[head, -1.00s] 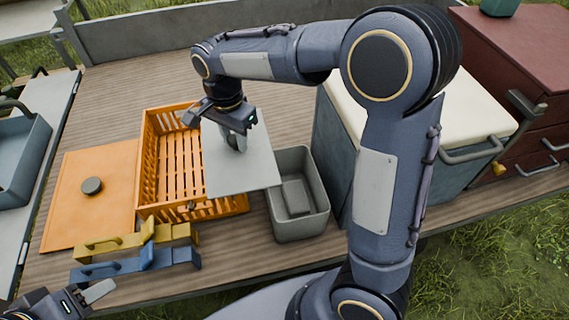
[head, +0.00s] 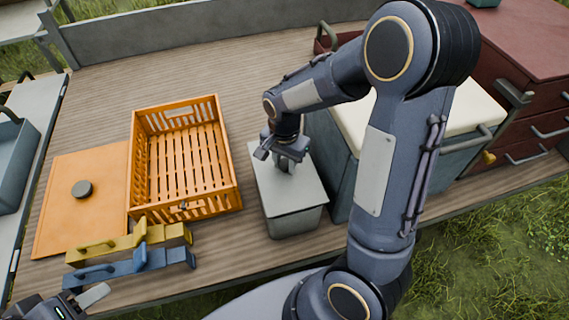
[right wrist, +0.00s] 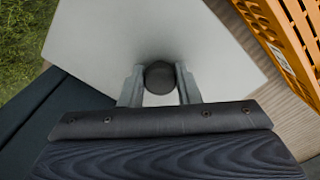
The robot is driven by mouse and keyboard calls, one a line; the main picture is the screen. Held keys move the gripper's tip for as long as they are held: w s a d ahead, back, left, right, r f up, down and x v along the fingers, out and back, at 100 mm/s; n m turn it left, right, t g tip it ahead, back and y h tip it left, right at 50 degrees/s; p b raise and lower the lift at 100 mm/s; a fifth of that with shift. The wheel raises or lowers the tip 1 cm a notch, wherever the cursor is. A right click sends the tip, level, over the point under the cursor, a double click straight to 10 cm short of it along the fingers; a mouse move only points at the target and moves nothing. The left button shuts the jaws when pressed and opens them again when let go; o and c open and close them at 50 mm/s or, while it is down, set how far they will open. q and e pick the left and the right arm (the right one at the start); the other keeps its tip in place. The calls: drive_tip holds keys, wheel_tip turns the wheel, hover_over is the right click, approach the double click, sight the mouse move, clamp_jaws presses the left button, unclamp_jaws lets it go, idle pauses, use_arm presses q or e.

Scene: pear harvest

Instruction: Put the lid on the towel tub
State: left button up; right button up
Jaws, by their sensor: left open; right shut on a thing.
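The grey towel tub (head: 296,223) stands on the wooden deck, right of the orange crate. The light grey lid (head: 305,193) lies over the tub's opening, roughly lined up with its rim; I cannot tell whether it is fully seated. My right gripper (head: 285,160) is above the lid, shut on its dark round knob (right wrist: 159,77), with a finger on each side in the right wrist view. The inside of the tub is hidden under the lid (right wrist: 160,35). My left gripper (head: 85,300) is open and empty at the lower left, partly cut off by the frame edge.
The empty orange crate (head: 222,118) stands left of the tub. An orange panel with a dark knob (head: 82,190) lies further left. Yellow (head: 120,247) and blue (head: 125,268) handled tools lie in front. A cooler with a cream top (head: 465,110) stands close on the right.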

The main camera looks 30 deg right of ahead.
drive_tip(key=shift+f, duration=0.5)
drive_tip(key=shift+f, duration=0.1)
drive_tip(key=shift+f+b, duration=0.4)
drive_tip(key=o, duration=1)
drive_tip(key=shift+r, duration=0.1)
drive_tip(key=shift+o, duration=0.2)
